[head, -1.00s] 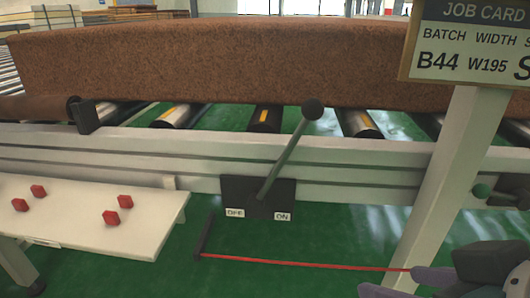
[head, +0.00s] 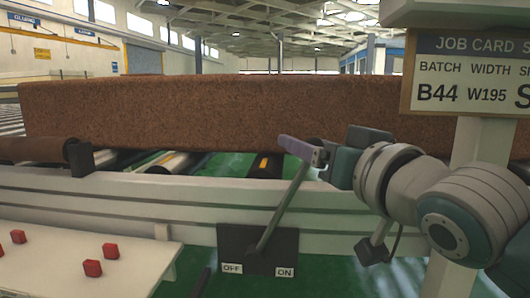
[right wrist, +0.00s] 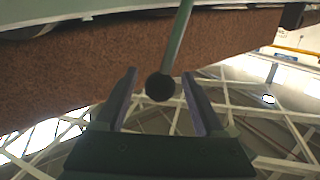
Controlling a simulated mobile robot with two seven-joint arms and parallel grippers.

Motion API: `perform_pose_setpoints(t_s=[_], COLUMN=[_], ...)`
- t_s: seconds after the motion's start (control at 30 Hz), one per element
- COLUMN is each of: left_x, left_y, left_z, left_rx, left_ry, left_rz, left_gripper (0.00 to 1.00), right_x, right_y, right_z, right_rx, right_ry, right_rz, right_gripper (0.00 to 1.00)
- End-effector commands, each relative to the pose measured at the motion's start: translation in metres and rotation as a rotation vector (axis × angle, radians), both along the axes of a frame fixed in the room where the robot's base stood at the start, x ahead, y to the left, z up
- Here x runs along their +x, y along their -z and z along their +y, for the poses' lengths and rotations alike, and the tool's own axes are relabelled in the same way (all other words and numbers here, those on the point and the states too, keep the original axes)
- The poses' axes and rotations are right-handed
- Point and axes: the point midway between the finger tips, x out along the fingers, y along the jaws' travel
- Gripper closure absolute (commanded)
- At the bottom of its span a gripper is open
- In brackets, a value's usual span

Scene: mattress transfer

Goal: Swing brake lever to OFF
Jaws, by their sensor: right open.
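The brake lever (head: 281,212) rises from a dark plate (head: 232,245) on the conveyor's side rail. The plate has an OFF label (head: 232,268) on its left and an ON label (head: 285,272) on its right. The lever leans right, toward the ON side. Its round black knob (right wrist: 160,87) shows between the fingers of my right gripper (right wrist: 160,95) in the right wrist view. That gripper is open, with visible gaps on both sides of the knob. In the head view the right gripper (head: 302,150) partly hides the knob. My left gripper is out of view.
A long brown mattress block (head: 200,115) lies on rollers behind the rail (head: 120,200). A white table (head: 130,262) with several red blocks stands at lower left. A post with a job card sign (head: 468,75) stands at right, beside my right arm.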

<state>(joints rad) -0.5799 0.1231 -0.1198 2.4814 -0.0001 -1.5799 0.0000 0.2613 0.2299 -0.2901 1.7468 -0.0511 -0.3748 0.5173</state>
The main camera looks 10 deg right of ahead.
Motion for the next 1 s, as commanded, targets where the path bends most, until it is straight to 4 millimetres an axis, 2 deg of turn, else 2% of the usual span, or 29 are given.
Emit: perform_pose_setpoints(t_s=[0.2, 0.5, 1.0], left_x=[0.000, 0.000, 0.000], left_y=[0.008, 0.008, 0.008], left_z=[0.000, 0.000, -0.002], left_rx=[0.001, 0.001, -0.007], left_ry=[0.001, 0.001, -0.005], left_rz=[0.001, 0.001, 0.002], left_gripper=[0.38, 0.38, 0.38], right_x=[0.018, 0.020, 0.020], right_y=[0.001, 0.000, 0.000], right_z=[0.004, 0.005, 0.005], right_rx=[0.000, 0.000, -0.001], right_ry=[0.000, 0.000, 0.000], right_rz=[0.001, 0.001, 0.001], right_gripper=[0.29, 0.29, 0.84])
